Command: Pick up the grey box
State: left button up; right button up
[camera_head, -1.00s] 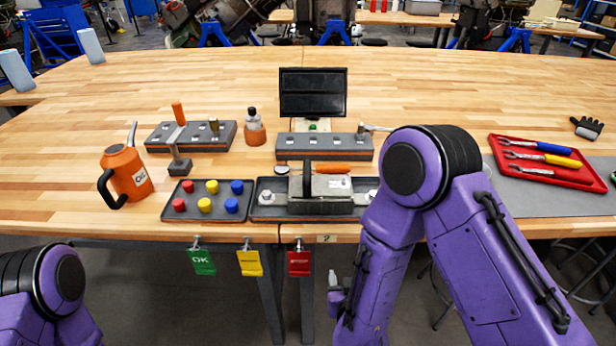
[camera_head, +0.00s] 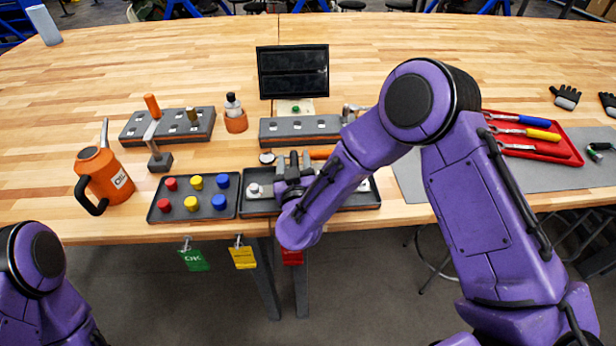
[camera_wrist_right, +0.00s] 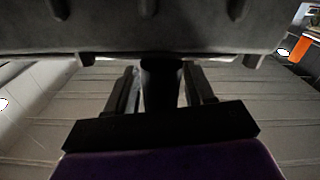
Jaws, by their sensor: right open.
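The grey box (camera_head: 342,198) sits in the dark tray (camera_head: 260,208) near the table's front edge. My right forearm and wrist cover most of it in the head view. My right gripper (camera_head: 293,168) is at the box's upright black handle, and it is open. In the right wrist view, the gripper's two fingers (camera_wrist_right: 161,92) stand on either side of a dark upright part that looks like the handle. Gaps show beside it; contact is hard to judge. My left gripper is out of view; only part of the left arm shows at lower left.
A tray of coloured knobs (camera_head: 152,213) is left of the box, with an orange oil can (camera_head: 103,178) further left. Behind stand a grey block rack (camera_head: 300,128) and a black screen (camera_head: 292,72). A red tool tray (camera_head: 560,150) lies right.

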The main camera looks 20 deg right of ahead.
jog(key=shift+w, duration=0.1)
grip_shut()
jog(key=shift+r, duration=0.1)
jog(key=shift+w+r, duration=0.15)
jog(key=shift+r, duration=0.35)
jog(key=s+d+r+p, duration=0.8)
jog(key=s+d+r, duration=0.1)
jog(key=r, duration=0.3)
jog(key=shift+s+d, duration=0.15)
jog(key=shift+s, duration=0.7)
